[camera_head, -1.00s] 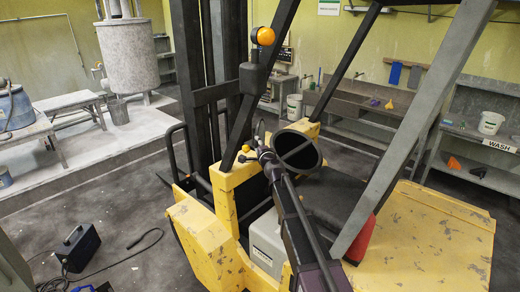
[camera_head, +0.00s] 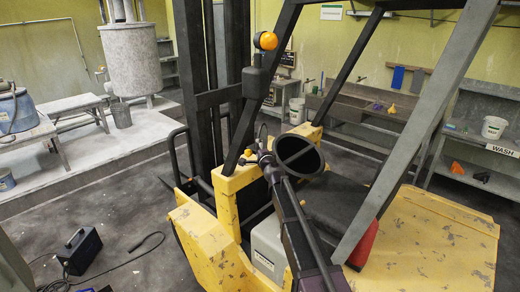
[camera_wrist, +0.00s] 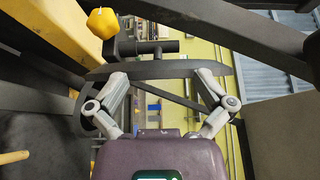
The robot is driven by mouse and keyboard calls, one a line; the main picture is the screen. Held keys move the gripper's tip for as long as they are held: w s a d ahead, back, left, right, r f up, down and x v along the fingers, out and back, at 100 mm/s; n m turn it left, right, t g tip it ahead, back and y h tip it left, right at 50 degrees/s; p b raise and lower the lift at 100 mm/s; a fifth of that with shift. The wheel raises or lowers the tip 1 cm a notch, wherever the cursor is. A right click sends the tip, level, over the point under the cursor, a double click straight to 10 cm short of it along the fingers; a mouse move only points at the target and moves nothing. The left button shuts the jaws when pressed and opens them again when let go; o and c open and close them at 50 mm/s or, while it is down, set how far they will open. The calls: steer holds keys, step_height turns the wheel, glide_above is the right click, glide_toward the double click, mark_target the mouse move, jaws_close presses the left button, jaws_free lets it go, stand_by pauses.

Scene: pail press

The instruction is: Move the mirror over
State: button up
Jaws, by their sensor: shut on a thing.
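The mirror (camera_wrist: 165,69) shows in the wrist view as a dark, thin plate, seen nearly edge-on, with a short dark stem behind it and a yellow knob (camera_wrist: 103,22) at the upper left. My gripper (camera_wrist: 160,77) is shut on the mirror, its two fingers set wide apart against the plate. In the head view my gripper (camera_head: 265,156) is at the front post of a yellow forklift (camera_head: 240,180). The mirror is small there and partly hidden by my gripper. Its reflecting face cannot be made out.
A black steering wheel (camera_head: 299,154) is just right of my gripper. A slanting dark post (camera_head: 262,105) rises close on the left, and an orange beacon (camera_head: 266,41) is above. A grey roof post (camera_head: 415,130) slants at the right. A black seat (camera_head: 335,200) lies below.

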steer(key=shift+w+a, duration=0.15)
steer(key=shift+a, duration=0.85)
steer(key=shift+w+a, duration=0.15)
steer(key=shift+a, duration=0.15)
steer(key=shift+c, duration=0.3)
steer(key=shift+w+a+f, duration=0.1)
steer(key=shift+w+f, duration=0.05)
steer(key=shift+f, duration=0.05)
steer(key=c, duration=0.5)
jaws_close()
steer(key=o, duration=0.5)
jaws_free()
steer(key=shift+s, duration=0.25)
